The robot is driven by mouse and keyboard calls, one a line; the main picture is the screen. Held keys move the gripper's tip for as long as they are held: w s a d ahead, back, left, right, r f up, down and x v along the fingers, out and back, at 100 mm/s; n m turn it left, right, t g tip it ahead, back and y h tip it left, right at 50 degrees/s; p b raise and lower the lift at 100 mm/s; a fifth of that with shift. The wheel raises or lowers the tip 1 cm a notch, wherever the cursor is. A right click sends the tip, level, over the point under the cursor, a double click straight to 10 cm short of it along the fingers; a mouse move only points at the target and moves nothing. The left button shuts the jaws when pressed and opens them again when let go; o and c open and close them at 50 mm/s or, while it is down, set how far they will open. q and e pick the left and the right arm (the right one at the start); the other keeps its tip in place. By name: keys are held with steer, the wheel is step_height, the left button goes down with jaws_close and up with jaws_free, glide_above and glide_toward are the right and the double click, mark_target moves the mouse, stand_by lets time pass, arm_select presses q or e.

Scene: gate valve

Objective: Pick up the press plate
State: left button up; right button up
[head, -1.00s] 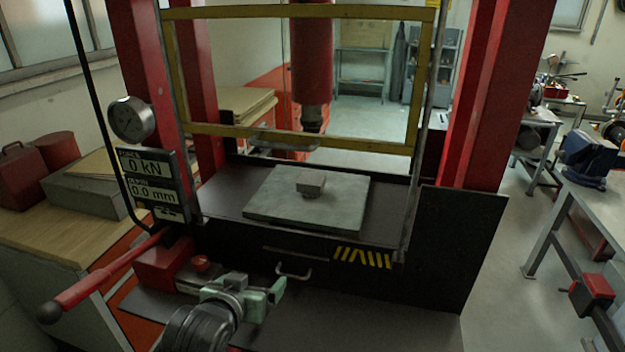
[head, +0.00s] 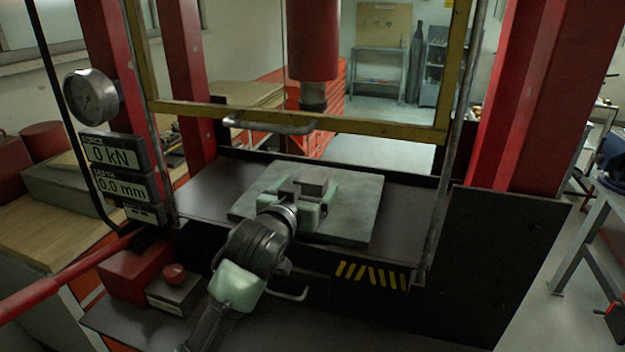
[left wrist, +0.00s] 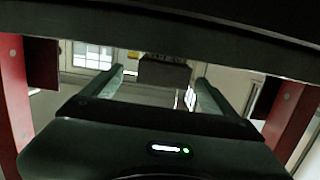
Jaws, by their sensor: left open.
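The press plate (head: 313,181), a small grey rectangular block, sits on the wide grey-green base plate (head: 350,222) on the press bed. My left gripper (head: 308,199) is open, low over the base plate at the near side of the block, partly hiding it. In the left wrist view the block (left wrist: 165,72) shows dark between the two open fingertips, with a gap on each side. I cannot tell how deep it lies between them. My right gripper is in neither view.
The red press ram (head: 313,45) hangs above the block. The yellow guard frame (head: 390,129) crosses over the bed, with red columns either side. A gauge (head: 92,96) and display (head: 110,152) stand at left, above a red lever (head: 60,282). The bed's right side is clear.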

mark_target(312, 179)
arm_select(q)
steer(key=x, duration=0.1)
steer(key=p+x, duration=0.1)
steer(key=x, duration=0.2)
steer(key=shift+w+a+f+p, duration=0.1)
steer(key=shift+w+f+p, duration=0.2)
steer(key=shift+w, duration=0.05)
steer(key=shift+w+f, duration=0.1)
steer(key=shift+w, duration=0.05)
steer(key=c, duration=1.7)
steer(key=shift+r, duration=0.35)
jaws_close()
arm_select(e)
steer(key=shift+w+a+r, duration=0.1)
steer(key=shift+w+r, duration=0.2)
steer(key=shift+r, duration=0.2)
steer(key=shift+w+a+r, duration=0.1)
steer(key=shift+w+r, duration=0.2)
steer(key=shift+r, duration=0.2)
